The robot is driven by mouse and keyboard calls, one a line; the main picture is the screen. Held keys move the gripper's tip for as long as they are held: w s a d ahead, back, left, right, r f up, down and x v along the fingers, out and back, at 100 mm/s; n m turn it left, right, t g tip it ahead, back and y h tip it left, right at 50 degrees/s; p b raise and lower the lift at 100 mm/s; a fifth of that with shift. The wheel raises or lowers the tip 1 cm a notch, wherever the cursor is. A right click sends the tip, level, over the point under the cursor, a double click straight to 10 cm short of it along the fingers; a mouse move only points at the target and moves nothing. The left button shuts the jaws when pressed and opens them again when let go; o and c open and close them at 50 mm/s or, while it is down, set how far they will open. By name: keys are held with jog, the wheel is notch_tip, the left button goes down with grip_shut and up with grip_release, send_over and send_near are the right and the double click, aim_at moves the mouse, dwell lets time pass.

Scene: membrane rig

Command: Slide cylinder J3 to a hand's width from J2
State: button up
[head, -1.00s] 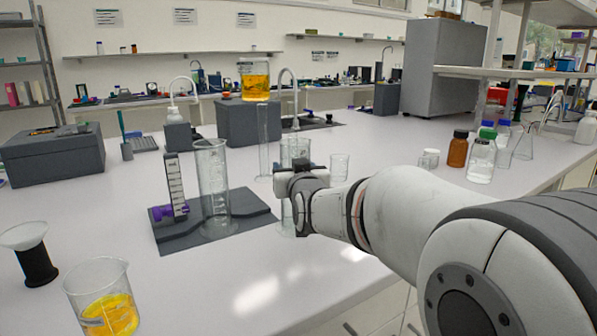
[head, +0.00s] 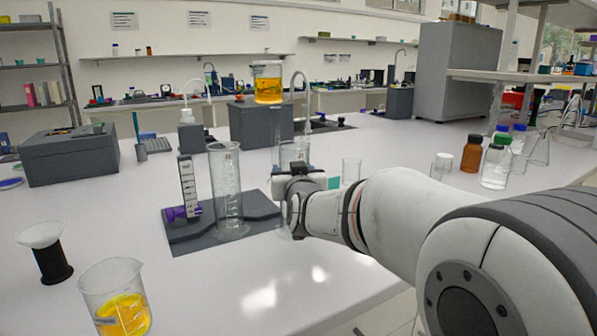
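Several clear glass cylinders stand on the white bench, and I cannot read which is J2 or J3. A tall graduated cylinder (head: 227,185) stands upright on a dark grey base plate (head: 190,237). My gripper is at this cylinder's side, right of the base plate. Its fingers are mostly hidden by my wrist, so I cannot tell whether they grip the glass.
A beaker of yellow liquid (head: 120,300) and a black stand with a white funnel top (head: 50,258) are at front left. A small beaker (head: 351,170) stands behind my wrist. Bottles (head: 471,153) stand at the right. The front bench edge is close below my arm.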

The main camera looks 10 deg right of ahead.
jog(key=shift+a, duration=0.1)
dwell(0.3)
jog(key=o, duration=1.3)
jog(key=shift+s, duration=0.1)
jog(key=s+d+g+p, duration=0.1)
jog(key=s+g+p, duration=0.4)
jog(key=s, duration=0.6)
jog(key=s+d+f+g+p, duration=0.1)
jog(key=s+g+p, duration=0.4)
jog(key=s, duration=0.6)
jog(key=s+d+f+g+p, duration=0.1)
jog(key=s+d+g+p, duration=0.1)
jog(key=s+g+p, duration=0.3)
jog(key=shift+s+d+f+p, duration=0.1)
jog(key=shift+s+p, duration=0.95)
jog(key=shift+s, duration=0.55)
jog(key=shift+s+d+f+p, duration=0.1)
jog(key=shift+s+p, duration=0.9)
jog(key=shift+s, duration=0.6)
